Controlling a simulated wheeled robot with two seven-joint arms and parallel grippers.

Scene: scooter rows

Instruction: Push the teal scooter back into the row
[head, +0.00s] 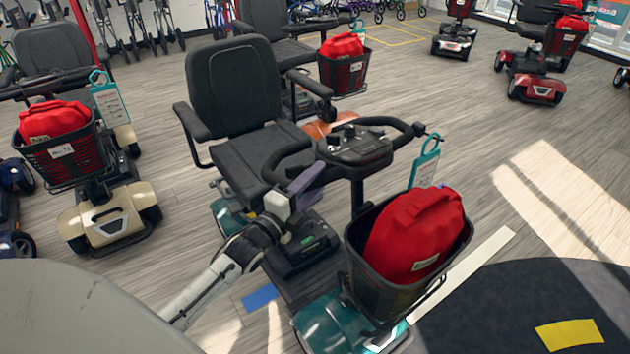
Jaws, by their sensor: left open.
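The teal scooter (320,325) stands in the centre, with a black seat, a looped black handlebar and teal bodywork front and rear. Its front basket (385,290) holds a red bag (415,232), and a teal tag (425,165) hangs from the handlebar's right end. My left gripper (308,183) is open beside the left part of the handlebar, in front of the seat. I cannot tell whether its fingers touch the bar or stand around it. My left arm covers part of the scooter's footwell side. My right gripper is not in view.
A tan scooter (110,220) stands to the left, and an orange one (328,124) stands behind the teal scooter. Red scooters (535,82) stand far right. A white floor strip (465,272) and a blue mark (260,298) lie nearby.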

